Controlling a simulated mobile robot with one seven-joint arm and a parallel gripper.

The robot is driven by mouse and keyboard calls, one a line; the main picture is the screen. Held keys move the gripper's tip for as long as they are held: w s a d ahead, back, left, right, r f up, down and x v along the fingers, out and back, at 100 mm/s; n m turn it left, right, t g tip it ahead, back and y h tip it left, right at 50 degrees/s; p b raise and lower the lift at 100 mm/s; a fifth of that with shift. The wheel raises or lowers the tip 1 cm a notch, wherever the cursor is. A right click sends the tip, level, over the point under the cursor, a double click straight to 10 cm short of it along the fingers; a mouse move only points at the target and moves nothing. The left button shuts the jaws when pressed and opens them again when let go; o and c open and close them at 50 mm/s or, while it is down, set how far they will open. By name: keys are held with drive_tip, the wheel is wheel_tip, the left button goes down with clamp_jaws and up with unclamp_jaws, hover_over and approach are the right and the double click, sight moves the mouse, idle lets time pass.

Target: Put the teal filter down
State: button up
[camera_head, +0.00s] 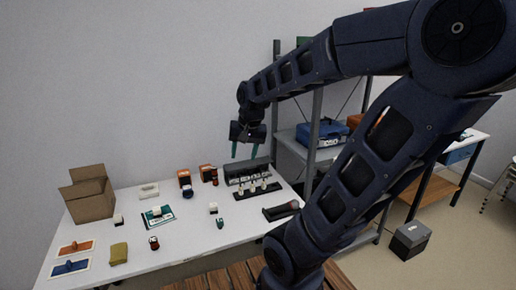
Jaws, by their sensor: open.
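A small teal piece (220,223), which looks like the teal filter, stands on the white table (190,245) right of the middle, near the front. It is too small to make out in detail. My gripper (244,154) hangs above the back right of the table with its two teal fingers pointing down. The fingers are apart, with nothing visible between them. The gripper is above and beyond the teal piece and does not touch it.
A grey test device (246,169) and a black rack (258,192) with white-topped pieces stand below my gripper. A black tray (275,213) lies at the right edge. A cardboard box (90,203) stands at the left. A metal shelf (311,155) rises behind at the right.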

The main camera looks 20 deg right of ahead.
drive_tip(key=s+d+r+n+t+h, duration=0.1)
drive_tip(key=s+d+r+n, duration=0.1)
drive_tip(key=s, duration=0.5)
wheel_tip(320, 180, up, 2)
drive_tip(key=shift+r+n+t, duration=0.25)
drive_tip(key=shift+n+t, duration=0.15)
drive_tip(key=shift+n, duration=0.5)
